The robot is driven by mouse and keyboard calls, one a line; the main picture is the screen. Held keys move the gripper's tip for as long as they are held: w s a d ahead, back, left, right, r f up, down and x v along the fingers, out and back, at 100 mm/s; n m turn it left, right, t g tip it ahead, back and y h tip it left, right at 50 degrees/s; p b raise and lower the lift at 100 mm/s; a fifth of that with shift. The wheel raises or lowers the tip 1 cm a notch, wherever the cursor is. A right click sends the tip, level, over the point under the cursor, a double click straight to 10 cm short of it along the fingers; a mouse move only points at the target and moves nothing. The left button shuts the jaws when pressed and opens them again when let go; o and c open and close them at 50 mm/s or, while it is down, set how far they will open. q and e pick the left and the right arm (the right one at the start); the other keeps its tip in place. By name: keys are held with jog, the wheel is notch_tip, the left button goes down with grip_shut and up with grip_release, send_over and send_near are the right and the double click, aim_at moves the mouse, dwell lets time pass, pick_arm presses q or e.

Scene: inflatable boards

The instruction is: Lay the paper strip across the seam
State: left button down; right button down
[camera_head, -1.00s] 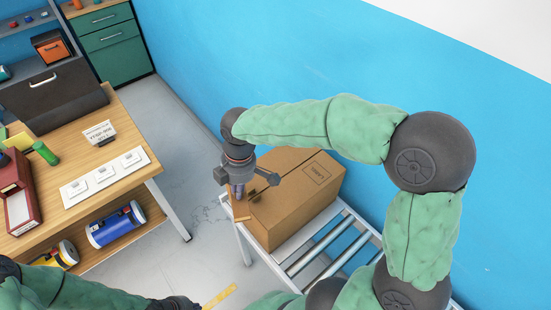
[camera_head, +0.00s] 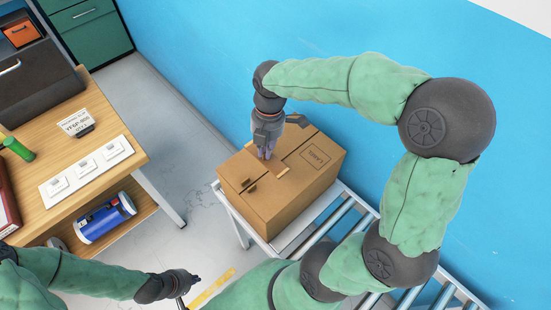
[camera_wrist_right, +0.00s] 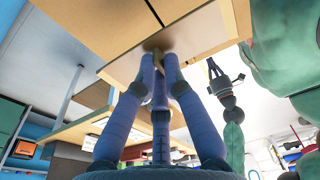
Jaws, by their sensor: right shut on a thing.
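The brown cardboard box (camera_head: 262,205) stands on the roller conveyor, its flaps closed and its top seam partly covered by my right gripper. My right gripper (camera_head: 265,157) is above the box top, pointing down, shut on a small brown paper strip (camera_head: 281,170). The strip is at the box top near the seam; I cannot tell whether it lies flat. In the right wrist view the seam (camera_wrist_right: 153,12) runs away from the closed fingertips (camera_wrist_right: 158,55). My left gripper (camera_head: 190,287) is empty and open, low at the front, away from the box.
The roller conveyor (camera_head: 336,235) continues to the right of the box, along the blue wall (camera_head: 215,50). A wooden table (camera_head: 60,162) with a white card strip, a sign and a green cylinder stands at the left. A blue canister (camera_head: 105,218) is on its lower shelf. Grey floor lies between.

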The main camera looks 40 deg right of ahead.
aim_at(275, 158)
jog(key=d+f, duration=0.1)
jog(key=f, duration=0.1)
jog(key=d+f+b, duration=0.1)
jog(key=d, duration=0.1)
jog(key=shift+f, duration=0.4)
jog(key=shift+d+f+b, duration=0.15)
jog(key=shift+f+b, duration=0.25)
jog(key=shift+f, duration=0.5)
jog(key=shift+d+f+b, duration=0.1)
jog(key=shift+f+b, duration=0.3)
jog(key=shift+f, duration=0.5)
jog(key=shift+f, duration=0.15)
jog(key=c, duration=1.3)
grip_release()
jog(key=shift+c, duration=0.2)
notch_tip(275, 158, up, 12)
jog(key=d+p, duration=0.1)
jog(key=p, duration=0.3)
jog(key=shift+w+d, duration=0.15)
jog(key=shift+d, duration=0.1)
